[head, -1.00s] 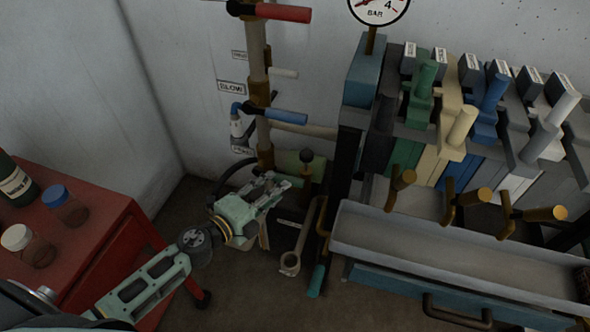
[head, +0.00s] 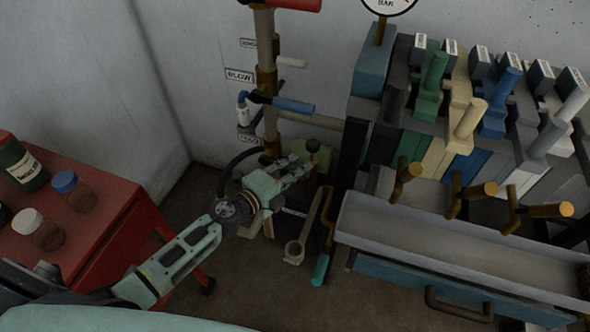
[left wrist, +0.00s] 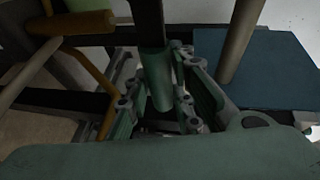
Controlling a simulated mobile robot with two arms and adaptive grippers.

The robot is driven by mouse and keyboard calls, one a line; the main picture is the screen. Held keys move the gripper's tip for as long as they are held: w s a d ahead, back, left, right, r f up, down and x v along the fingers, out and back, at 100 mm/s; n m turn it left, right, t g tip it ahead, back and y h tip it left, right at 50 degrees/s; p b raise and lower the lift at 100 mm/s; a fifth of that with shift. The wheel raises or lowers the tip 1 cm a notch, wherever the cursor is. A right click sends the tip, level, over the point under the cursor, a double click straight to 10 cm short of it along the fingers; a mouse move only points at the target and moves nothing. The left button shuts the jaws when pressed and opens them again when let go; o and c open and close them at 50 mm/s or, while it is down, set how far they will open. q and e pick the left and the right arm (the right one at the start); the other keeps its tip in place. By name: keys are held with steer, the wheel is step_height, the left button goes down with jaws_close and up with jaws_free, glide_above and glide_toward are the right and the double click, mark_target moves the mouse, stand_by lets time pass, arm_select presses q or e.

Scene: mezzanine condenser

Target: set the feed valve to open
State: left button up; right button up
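A vertical pipe (head: 268,85) by the wall carries lever valves: one with a red handle (head: 294,3), one with a blue handle (head: 294,106). Small wall labels stand beside it; one reads BLOW, and the lowest (head: 248,137) is too small to read surely. I cannot tell for certain which lever is the feed valve. My left gripper (head: 292,171) is low at the pipe's foot, fingers pointing away from me. In the left wrist view, a green lever grip (left wrist: 156,80) on a dark bar lies between the spread fingers. Contact is unclear. My right gripper is out of view.
A red cabinet (head: 95,255) with bottles and jars stands left. Right of the gripper are a hanging lever with a teal end (head: 320,270), a grey trough (head: 440,255) and a row of coloured levers. A gauge (head: 388,4) is above. Floor shows between cabinet and trough.

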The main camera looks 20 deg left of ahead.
arm_select(q)
jaws_close()
stand_by(0.3)
